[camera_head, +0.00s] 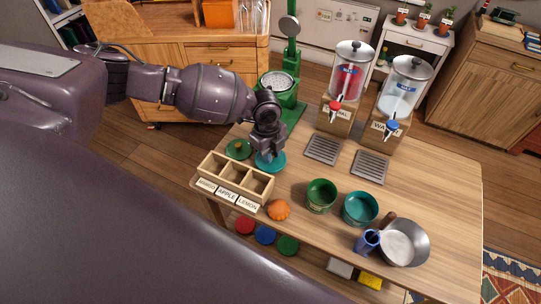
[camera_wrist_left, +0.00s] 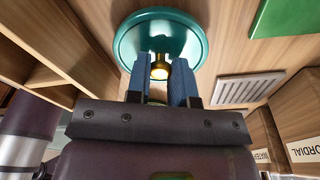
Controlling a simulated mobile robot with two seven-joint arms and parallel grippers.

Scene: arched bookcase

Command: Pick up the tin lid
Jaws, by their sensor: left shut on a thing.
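The teal lid (camera_head: 272,165) is at the table's left end, beside the wooden three-compartment box. My left gripper (camera_head: 268,150) is above it, pointing down. In the left wrist view the round teal lid (camera_wrist_left: 137,30) has a brass knob (camera_wrist_left: 160,68), and the blue fingers of my left gripper (camera_wrist_left: 160,80) are shut on that knob. I cannot tell whether the lid touches the table. A green lid (camera_head: 239,149) with a knob lies just left of it. An open green tin (camera_head: 321,196) and an open teal tin (camera_head: 360,208) stand to the right. My right gripper is out of view.
The box (camera_head: 246,185) carries labels, including APPLE and LEMON. An orange fruit (camera_head: 279,210), a steel pan (camera_head: 414,245) and a blue mug (camera_head: 366,242) are near the front edge. Two drink dispensers (camera_head: 347,82) (camera_head: 402,90) and a green stand (camera_head: 281,90) are behind. The table's right side is clear.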

